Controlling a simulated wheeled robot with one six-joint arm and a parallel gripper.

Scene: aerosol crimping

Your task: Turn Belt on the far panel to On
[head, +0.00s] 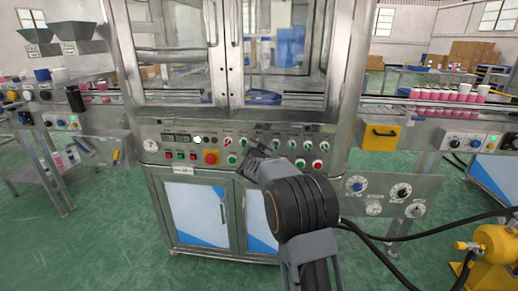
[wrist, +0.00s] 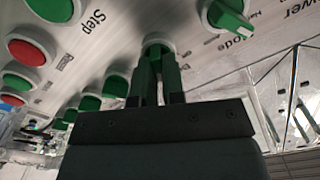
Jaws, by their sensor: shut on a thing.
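The control panel (head: 180,140) of the machine runs across the cabinet front in the head view, with switches, buttons and small lamps. My gripper (head: 250,149) reaches its middle. In the wrist view, my gripper (wrist: 157,75) is shut on a green knob (wrist: 158,46) with a pale round base; the fingers hide most of it, and its label and setting cannot be read. Another green knob with a white pointer (wrist: 228,17) is to its right, near lettering ending in "ower" and "ode". I cannot make out a "Belt" label in either view.
The wrist view shows a red button (wrist: 30,50) and several green buttons at left. A gauge plate (head: 388,191) stands at right.

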